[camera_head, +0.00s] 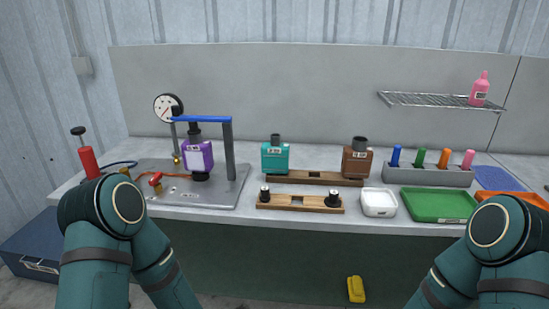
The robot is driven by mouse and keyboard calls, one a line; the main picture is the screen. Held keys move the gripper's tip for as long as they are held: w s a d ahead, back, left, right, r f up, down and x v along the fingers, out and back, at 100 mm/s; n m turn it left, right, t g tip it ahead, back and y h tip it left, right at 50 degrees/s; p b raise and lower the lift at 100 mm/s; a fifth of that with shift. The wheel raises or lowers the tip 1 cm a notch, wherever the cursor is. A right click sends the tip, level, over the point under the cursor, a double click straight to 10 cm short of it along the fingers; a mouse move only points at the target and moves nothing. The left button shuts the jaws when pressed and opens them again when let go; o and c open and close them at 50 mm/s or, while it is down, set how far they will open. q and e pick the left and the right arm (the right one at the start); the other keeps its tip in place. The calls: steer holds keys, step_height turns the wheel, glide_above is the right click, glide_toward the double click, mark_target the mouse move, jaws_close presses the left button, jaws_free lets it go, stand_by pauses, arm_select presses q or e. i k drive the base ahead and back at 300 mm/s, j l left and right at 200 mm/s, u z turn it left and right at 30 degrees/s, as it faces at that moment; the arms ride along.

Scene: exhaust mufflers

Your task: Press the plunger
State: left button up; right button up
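A red hand pump (88,162) stands upright at the left end of the bench. Its plunger, a thin rod with a black knob (78,131), is raised above the red body. A dark hose runs from the pump toward a grey metal test plate (221,190). On the plate a purple muffler-like block (198,157) sits under a frame with a blue top bar (200,119). A round dial gauge (168,107) stands behind it. Both of my teal arms show at the bottom corners, but neither gripper is in view. Nothing of mine visibly touches the pump's knob.
A teal block (275,157) and a brown block (357,161) sit at a wooden rack. A second wooden rack (314,203), white dish (379,210), green tray (430,213) and grey holder (400,175) with coloured pegs stand rightward. A wire shelf (435,100) hangs above.

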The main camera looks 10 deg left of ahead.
mark_target(78, 130)
steer(key=u, duration=1.45)
